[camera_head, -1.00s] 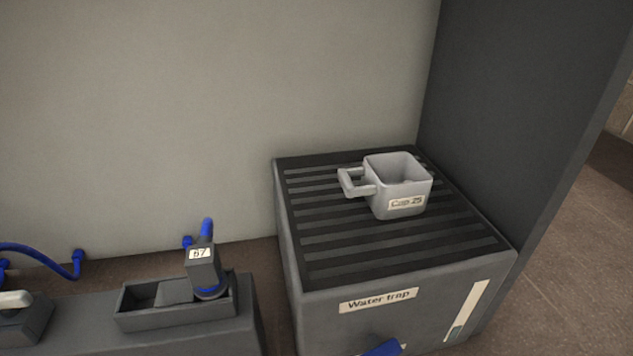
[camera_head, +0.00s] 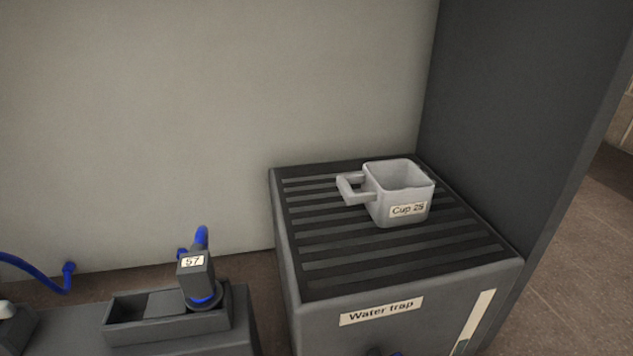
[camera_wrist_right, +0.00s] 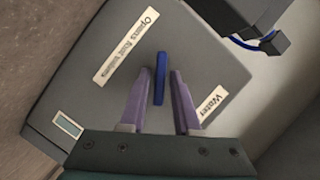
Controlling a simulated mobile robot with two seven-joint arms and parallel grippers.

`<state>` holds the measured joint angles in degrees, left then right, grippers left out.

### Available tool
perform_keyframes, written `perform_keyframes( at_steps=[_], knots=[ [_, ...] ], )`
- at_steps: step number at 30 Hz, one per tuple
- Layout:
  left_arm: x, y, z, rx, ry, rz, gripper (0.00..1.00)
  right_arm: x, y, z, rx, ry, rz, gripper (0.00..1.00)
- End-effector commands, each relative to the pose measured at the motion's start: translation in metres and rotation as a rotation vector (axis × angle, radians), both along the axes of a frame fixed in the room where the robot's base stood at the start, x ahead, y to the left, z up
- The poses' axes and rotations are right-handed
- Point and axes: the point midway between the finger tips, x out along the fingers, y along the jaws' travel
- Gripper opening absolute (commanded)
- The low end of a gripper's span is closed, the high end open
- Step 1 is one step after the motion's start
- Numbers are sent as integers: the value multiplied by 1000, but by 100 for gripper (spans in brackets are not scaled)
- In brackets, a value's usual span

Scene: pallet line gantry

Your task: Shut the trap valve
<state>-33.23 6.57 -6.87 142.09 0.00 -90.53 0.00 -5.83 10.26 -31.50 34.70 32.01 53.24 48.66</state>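The water trap (camera_head: 305,323) is a grey box with a slatted dark top and a "Water trap" label. Its valve's blue lever (camera_wrist_right: 160,78) shows in the right wrist view as a narrow blue bar on the labelled face. My right gripper (camera_wrist_right: 162,72) is open, its two purple fingers on either side of the lever with a small gap showing on each side. I cannot tell how deep the fingertips reach. My left gripper is not in view.
A grey cup (camera_head: 399,195) labelled "Cup 25" stands on the slatted top. A block (camera_head: 196,277) marked 57 with a blue hose stands in a tray (camera_head: 120,323) at the left. A dark wall (camera_head: 500,110) rises on the right.

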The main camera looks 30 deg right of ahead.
Motion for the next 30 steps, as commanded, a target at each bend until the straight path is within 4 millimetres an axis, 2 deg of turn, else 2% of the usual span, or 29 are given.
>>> perform_keyframes(
  at_steps=[1, 6, 8, 23, 30],
  knots=[
    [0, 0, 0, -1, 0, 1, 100, 0, 0, 0, 0, 0, 0, 24],
    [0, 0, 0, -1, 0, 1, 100, 0, 0, 0, 0, 0, 0, 5],
    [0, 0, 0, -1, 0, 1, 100, 0, 0, 0, 0, 0, 0, 0],
    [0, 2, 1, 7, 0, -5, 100, 0, 0, 0, -7, 0, 0, 0],
    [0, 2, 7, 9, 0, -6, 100, 0, 0, 2, -79, 19, -2, 0]
  ],
)
